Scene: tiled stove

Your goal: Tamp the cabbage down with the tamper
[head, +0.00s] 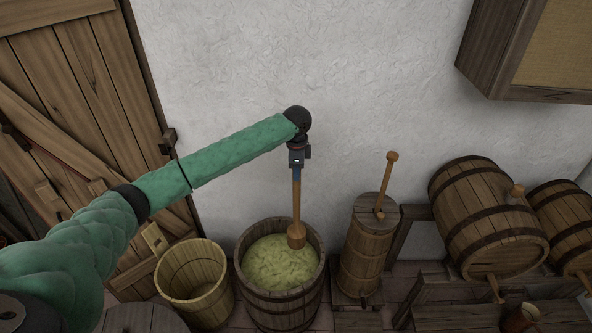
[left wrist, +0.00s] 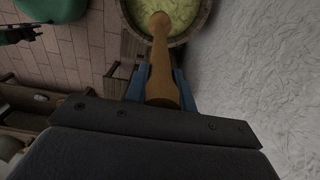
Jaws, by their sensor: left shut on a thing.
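The wooden tamper (head: 296,222) hangs nearly upright with its thick head down, over the right half of the open barrel (head: 284,306). The barrel holds pale green cabbage (head: 276,265). My left gripper (head: 297,176) is shut on the upper end of the tamper's handle. The tamper's head overlaps the cabbage near the barrel's right wall; I cannot tell whether it touches it. In the left wrist view the tamper (left wrist: 160,60) runs from between the blue fingers (left wrist: 160,88) toward the cabbage (left wrist: 178,14).
An empty-looking wooden bucket (head: 218,292) stands left of the barrel. A churn (head: 366,245) with an upright stick stands close on the right, and casks (head: 490,232) lie on a rack farther right. A white wall (head: 350,110) rises behind, and a cupboard (head: 520,50) hangs at upper right.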

